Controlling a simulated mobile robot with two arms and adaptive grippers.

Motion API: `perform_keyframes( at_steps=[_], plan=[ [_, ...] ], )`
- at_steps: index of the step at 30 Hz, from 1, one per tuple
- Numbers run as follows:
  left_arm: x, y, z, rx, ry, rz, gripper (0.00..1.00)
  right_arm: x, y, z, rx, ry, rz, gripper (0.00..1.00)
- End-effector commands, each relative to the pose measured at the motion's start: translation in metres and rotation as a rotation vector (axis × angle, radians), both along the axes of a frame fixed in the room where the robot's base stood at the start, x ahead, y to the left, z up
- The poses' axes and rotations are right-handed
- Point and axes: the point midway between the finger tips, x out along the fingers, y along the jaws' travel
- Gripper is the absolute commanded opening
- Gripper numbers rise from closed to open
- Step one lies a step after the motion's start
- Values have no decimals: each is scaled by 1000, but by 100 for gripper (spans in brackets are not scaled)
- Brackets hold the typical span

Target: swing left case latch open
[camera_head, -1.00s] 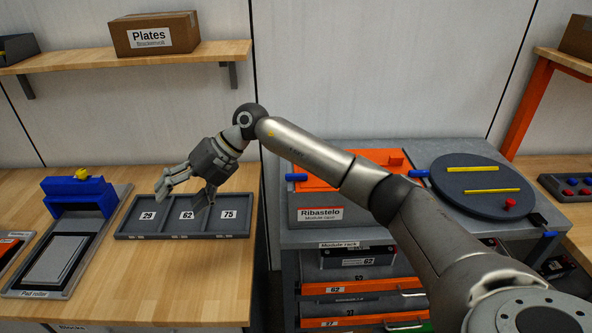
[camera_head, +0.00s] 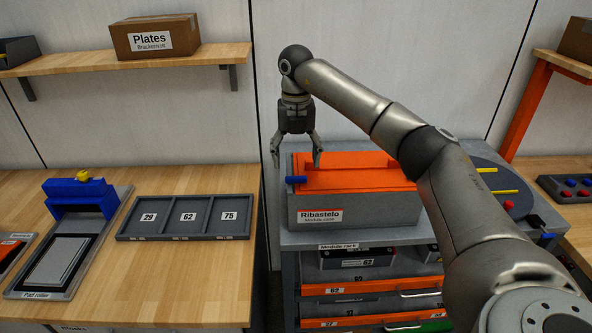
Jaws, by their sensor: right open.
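The module case is a grey box (camera_head: 370,207) with an orange lid (camera_head: 365,178), labelled "Ribastelo", on top of the grey cart. Its left latch (camera_head: 296,180) is a blue piece at the left end of the lid. My right gripper (camera_head: 296,162) points down just above the latch and the lid's left end. Its two fingers are spread apart with nothing between them. Whether a finger touches the lid is hard to tell. The case's right end is hidden behind my right arm. My left gripper is not in view.
The cart has a module rack (camera_head: 345,244) with orange-fronted drawers below. A round dark plate (camera_head: 496,186) with yellow bars lies right, partly behind my arm. The left bench holds a numbered tray (camera_head: 185,236) and a blue pad roller (camera_head: 80,196). A "Plates" box (camera_head: 155,36) sits on the shelf.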

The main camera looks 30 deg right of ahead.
Motion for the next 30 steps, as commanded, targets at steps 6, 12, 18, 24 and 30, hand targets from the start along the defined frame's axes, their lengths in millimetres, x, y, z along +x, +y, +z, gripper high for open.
perform_keyframes(
  at_steps=[6, 12, 18, 24, 30],
  plan=[
    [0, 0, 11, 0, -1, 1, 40, -1, 0, -35, 1, 3, 1, 73],
    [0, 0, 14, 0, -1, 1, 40, 0, 0, -51, 1, 0, 1, 73],
    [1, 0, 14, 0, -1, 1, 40, 0, 0, -53, 2, -1, 2, 73],
    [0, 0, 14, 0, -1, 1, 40, 0, 0, -53, 2, -1, 2, 59],
    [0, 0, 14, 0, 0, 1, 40, 0, 0, -53, 2, -1, 2, 33]
  ],
)
